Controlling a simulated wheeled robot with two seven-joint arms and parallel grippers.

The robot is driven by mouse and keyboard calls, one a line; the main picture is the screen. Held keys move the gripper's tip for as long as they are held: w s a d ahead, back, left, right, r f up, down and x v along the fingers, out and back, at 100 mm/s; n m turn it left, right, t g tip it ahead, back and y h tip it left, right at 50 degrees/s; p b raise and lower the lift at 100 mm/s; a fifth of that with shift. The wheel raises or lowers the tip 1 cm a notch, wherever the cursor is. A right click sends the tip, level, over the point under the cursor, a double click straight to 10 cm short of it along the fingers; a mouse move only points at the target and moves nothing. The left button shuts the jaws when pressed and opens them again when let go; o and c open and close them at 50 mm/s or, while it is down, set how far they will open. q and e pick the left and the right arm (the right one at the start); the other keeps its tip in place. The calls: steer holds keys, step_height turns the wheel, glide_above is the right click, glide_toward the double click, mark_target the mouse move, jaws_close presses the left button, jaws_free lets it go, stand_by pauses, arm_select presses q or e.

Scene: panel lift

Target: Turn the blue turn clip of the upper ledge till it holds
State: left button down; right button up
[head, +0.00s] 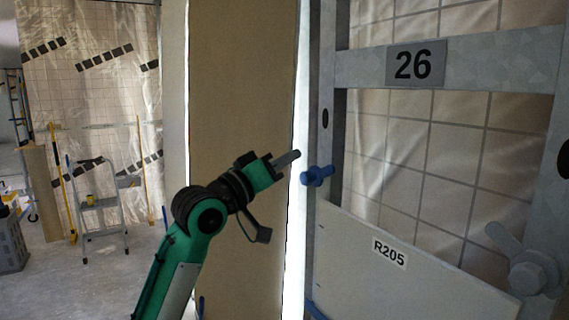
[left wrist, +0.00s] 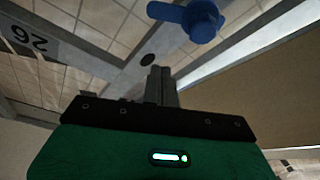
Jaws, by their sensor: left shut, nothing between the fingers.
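The blue turn clip (head: 317,175) sits on the grey metal upright, just above the top left corner of the panel marked R205 (head: 420,262). Its short arm points roughly sideways, and I cannot tell whether it holds anything. It also shows at the top of the left wrist view (left wrist: 190,18). My left gripper (head: 290,157) is shut and empty, a little left of and above the clip in the head view. In the left wrist view its fingertips (left wrist: 160,76) are apart from the clip. My right gripper is not in view.
A metal crossbar with plate 26 (head: 415,64) spans the frame above. A grey wing clip (head: 527,265) is at the lower right. A beige board (head: 240,90) stands behind my left arm. A stepladder (head: 100,205) and a grey crate (head: 10,243) stand far left.

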arm_select(q)
step_height(320, 180, up, 2)
steer(key=p, duration=0.2)
glide_above(316, 175)
steer(key=s+a, duration=0.1)
steer(key=a, duration=0.1)
steer(key=shift+s+d, duration=0.15)
steer(key=shift+d, duration=0.1)
steer(key=f, duration=0.1)
steer(key=s+f, duration=0.1)
steer(key=shift+d+f+p, duration=0.35)
steer(key=shift+d+p, duration=0.05)
steer(key=shift+s+d+f, duration=0.2)
steer(key=shift+f, duration=0.4)
